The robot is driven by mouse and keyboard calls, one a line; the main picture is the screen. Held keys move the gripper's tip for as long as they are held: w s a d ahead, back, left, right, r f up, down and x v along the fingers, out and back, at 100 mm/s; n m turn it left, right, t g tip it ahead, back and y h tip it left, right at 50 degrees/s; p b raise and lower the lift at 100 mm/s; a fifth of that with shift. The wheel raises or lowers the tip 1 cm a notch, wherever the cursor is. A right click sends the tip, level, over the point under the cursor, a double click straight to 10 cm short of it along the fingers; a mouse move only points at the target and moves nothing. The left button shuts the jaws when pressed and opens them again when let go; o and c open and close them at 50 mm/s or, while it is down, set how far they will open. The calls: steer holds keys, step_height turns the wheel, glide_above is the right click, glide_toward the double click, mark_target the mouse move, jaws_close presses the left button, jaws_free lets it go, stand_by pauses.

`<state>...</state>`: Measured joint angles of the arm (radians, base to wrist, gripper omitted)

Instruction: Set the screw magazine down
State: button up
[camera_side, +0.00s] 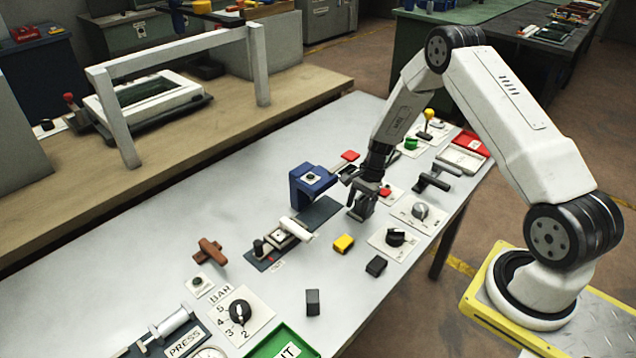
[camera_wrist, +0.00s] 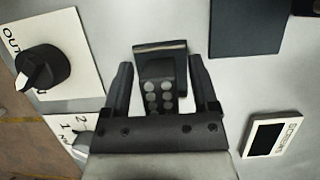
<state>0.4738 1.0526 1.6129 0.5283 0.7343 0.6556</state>
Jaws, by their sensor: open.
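The screw magazine (camera_wrist: 160,82) is a dark block with two rows of round grey screw heads in the wrist view. It lies between the two fingers of my gripper (camera_wrist: 163,85), which are open, with a finger on each side. In the side view my gripper (camera_side: 364,192) is low over the table, with the dark magazine (camera_side: 361,209) at its tips. The magazine looks at table level, but I cannot tell for sure whether it rests on the surface. A white-framed dark plate (camera_wrist: 273,138) marked SCREWS lies to the right, apart from the magazine.
A knob (camera_wrist: 42,70) on a white OUT plate is at the left in the wrist view. A dark mat (camera_wrist: 247,25) lies upper right. In the side view a blue press (camera_side: 310,185) and yellow block (camera_side: 344,243) stand nearby. The table's left part (camera_side: 120,250) is clear.

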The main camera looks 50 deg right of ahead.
steer(key=v, duration=1.2)
steer(key=shift+r, duration=0.15)
stand_by(0.3)
steer(key=s+a+r+n+t+h, duration=0.1)
steer(key=s+a+r+n+h, duration=0.1)
steer(key=s+a+r+n, duration=0.2)
steer(key=s+a+r+n+t+h, duration=0.1)
steer(key=s+a+r+n, duration=0.3)
steer(key=s+a+n, duration=0.6)
steer(key=a+n+h, duration=0.1)
steer(key=a+n, duration=0.3)
steer(key=a, duration=0.1)
steer(key=shift+t, duration=0.3)
steer(key=shift+w+a+r, duration=0.1)
steer(key=shift+a+r, duration=0.05)
